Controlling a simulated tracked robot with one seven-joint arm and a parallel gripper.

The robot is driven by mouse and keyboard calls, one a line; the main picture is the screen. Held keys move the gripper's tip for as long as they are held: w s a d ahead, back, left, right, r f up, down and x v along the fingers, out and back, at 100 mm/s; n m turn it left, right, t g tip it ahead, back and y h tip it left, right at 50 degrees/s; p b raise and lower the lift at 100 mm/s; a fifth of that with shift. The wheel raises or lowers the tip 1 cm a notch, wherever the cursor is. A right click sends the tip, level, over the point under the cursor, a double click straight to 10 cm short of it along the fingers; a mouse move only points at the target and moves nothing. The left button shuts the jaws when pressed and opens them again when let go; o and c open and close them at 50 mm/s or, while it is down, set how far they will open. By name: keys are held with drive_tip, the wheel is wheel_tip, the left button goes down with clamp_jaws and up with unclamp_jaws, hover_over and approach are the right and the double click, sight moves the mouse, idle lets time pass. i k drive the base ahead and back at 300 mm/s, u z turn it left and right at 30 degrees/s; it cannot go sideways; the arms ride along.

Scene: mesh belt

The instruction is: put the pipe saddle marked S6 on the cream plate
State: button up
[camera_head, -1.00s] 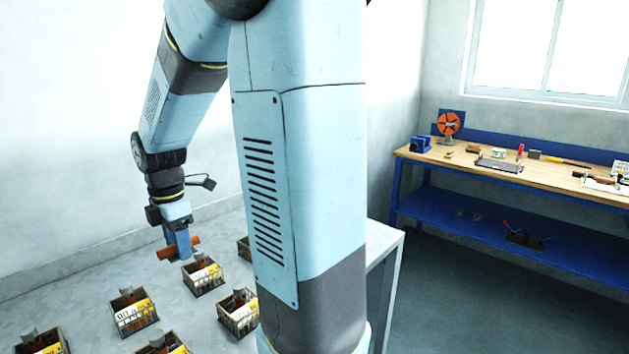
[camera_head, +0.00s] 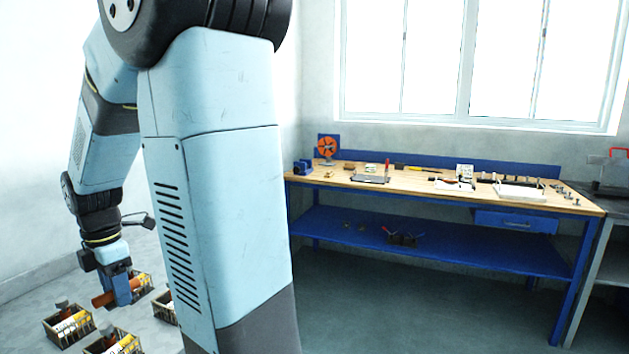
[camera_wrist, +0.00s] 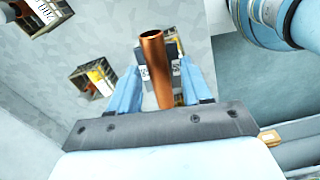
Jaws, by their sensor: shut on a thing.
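My gripper (camera_head: 122,290) is shut on a copper-coloured pipe piece, the pipe saddle (camera_head: 103,299), and holds it above the crates at lower left. In the wrist view the copper tube (camera_wrist: 156,68) stands between the two blue fingers of my gripper (camera_wrist: 160,85). A grey block with white labels shows behind the tube, between the fingers. An "S" seems to show on a label, but the tube hides part of it and I cannot read the number. I cannot pick out a cream plate with certainty in either view.
Wire crates (camera_head: 68,327) with labelled contents stand below my gripper. A wooden workbench (camera_head: 335,181) with blue legs runs under the window, holding an orange reel (camera_head: 327,147), a white tray (camera_head: 520,190) and several tools. The floor before it is clear.

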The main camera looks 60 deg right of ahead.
sight(447, 187)
drive_tip(key=z, duration=0.5)
drive_tip(key=k, duration=0.85)
drive_tip(key=z, duration=0.5)
drive_tip(key=i, duration=0.5)
drive_tip(key=z, duration=0.8)
drive_tip(key=i, duration=0.8)
drive_tip(key=z, duration=0.95)
drive_tip(key=i, duration=0.95)
drive_tip(key=z, duration=0.35)
drive_tip(key=i, duration=1.65)
drive_tip(key=u, duration=0.45)
drive_tip(key=k, duration=0.6)
